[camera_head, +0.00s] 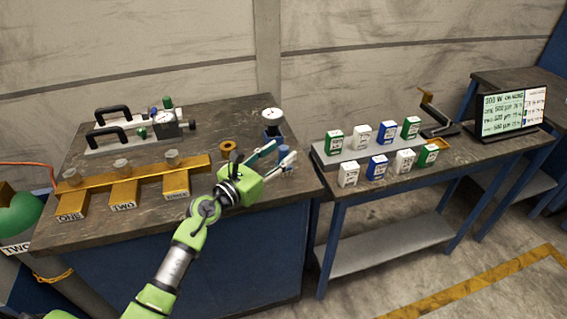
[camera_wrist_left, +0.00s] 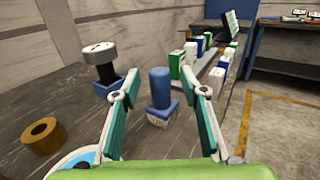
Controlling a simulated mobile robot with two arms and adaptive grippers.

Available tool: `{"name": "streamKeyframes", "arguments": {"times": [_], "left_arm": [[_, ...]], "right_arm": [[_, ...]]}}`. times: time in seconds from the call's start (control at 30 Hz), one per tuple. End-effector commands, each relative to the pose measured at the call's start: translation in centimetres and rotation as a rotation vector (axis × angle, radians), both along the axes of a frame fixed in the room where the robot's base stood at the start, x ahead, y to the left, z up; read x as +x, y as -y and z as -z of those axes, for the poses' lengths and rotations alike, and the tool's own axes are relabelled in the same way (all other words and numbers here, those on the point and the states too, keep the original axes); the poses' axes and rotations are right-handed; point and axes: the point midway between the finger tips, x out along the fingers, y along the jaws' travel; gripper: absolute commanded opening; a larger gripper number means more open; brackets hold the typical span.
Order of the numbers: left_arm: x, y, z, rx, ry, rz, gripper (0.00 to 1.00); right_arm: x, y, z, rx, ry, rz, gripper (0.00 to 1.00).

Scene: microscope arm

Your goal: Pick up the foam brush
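The foam brush appears to be the upright item with a blue cylindrical handle, a blue block and a pale base (camera_wrist_left: 160,98) in the left wrist view. It stands near the bench's right edge. In the head view only a bit of its blue (camera_head: 283,151) shows behind the fingers. My left gripper (camera_head: 279,153) is open, its fingers pointing at the brush. In the left wrist view the two fingers (camera_wrist_left: 167,88) spread either side of the brush, with visible gaps. Whether the brush is fully between them cannot be told. My right gripper is not in view.
A dial-topped device on a blue base (camera_head: 272,122) stands just behind the brush. A brass ring (camera_head: 227,148) lies to its left. A yellow rack (camera_head: 130,181) and a handled fixture (camera_head: 135,131) fill the bench's left. Small boxes (camera_head: 377,167) stand on the right table.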

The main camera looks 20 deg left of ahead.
Motion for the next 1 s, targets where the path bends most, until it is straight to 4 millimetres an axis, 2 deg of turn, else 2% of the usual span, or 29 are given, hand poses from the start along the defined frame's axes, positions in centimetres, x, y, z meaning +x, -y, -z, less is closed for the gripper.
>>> {"name": "streamKeyframes", "arguments": {"times": [0.1, 0.2, 0.43, 0.47, 0.6, 1.0], "left_arm": [[1.6, 0.6, -0.1, -0.002, 0.001, 0.0, 0.4], [2.2, 0.8, 0.0, -0.001, 0.001, 0.0, 0.4], [2.3, 0.9, 0.0, 0.0, 0.0, 0.0, 0.4], [2.3, 0.9, 0.0, 0.0, 0.0, 0.0, 0.37], [2.3, 0.9, 0.0, 0.0, 0.0, 0.0, 0.01], [2.3, 0.9, -0.3, 0.001, 0.0, 0.0, 0.0]], "right_arm": [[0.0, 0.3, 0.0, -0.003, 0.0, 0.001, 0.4], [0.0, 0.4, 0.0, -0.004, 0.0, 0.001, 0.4], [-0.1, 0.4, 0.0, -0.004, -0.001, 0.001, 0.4], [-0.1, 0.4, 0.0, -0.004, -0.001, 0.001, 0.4], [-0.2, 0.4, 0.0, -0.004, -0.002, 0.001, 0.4], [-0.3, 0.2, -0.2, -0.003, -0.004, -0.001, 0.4]]}}
